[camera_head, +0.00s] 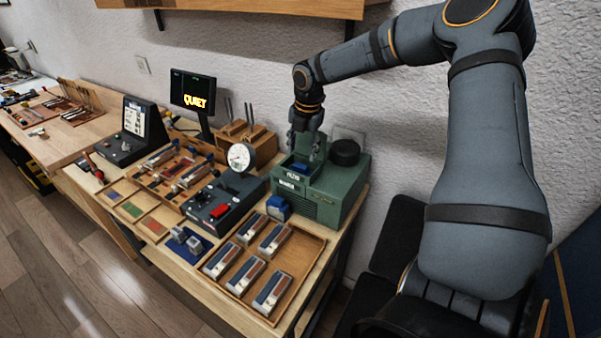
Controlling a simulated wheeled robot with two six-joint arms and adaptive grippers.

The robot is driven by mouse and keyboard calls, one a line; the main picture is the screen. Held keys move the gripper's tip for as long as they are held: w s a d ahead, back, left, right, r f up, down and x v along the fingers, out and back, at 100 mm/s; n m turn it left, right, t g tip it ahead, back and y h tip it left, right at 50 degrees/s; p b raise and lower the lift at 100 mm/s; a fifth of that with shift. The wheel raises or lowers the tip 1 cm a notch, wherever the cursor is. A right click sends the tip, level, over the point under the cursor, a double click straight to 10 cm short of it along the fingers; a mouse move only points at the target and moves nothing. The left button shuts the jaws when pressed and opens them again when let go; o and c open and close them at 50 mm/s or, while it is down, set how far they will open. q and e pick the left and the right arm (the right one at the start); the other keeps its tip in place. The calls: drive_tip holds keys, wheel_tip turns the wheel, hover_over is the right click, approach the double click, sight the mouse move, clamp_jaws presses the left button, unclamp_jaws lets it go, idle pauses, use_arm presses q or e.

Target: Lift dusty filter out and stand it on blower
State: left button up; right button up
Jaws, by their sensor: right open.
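The green blower (336,196) stands at the back right corner of the bench, with a white filter label on its front. A blue piece, which looks like the dusty filter (300,168), sits in the recess in the blower's top. My right gripper (304,152) points down just above this recess and is open. Its fingertips are small and dark here, and I cannot tell if they touch the filter. A second blue and pale filter-like block (278,208) sits on the bench in front of the blower. My left gripper is not in view.
A black round knob (345,152) sits on the blower's top, right of the gripper. A wooden tray (312,262) with several blocks lies in front. A dial gauge (240,157) stands to the left. The monitor (193,91) reads "QUIET".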

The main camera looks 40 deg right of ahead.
sight(301, 165)
drive_tip(key=shift+w+d+f, duration=0.55)
drive_tip(key=shift+w+f, duration=0.1)
drive_tip(key=shift+f, duration=0.2)
drive_tip(key=shift+s+a+f+p, duration=0.15)
drive_tip(key=shift+s+f+p, duration=0.1)
drive_tip(key=shift+f+p, duration=0.45)
drive_tip(key=f, duration=0.3)
drive_tip(key=shift+w+f, duration=0.1)
drive_tip(key=shift+w, duration=0.2)
drive_tip(key=shift+f, duration=0.1)
drive_tip(key=shift+s, duration=0.1)
drive_tip(key=c, duration=0.6)
drive_tip(key=shift+c, duration=0.2)
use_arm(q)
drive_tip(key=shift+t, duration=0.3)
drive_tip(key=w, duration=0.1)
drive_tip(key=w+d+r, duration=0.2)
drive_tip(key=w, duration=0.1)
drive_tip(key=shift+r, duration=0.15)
use_arm(e)
drive_tip(key=shift+r, duration=0.2)
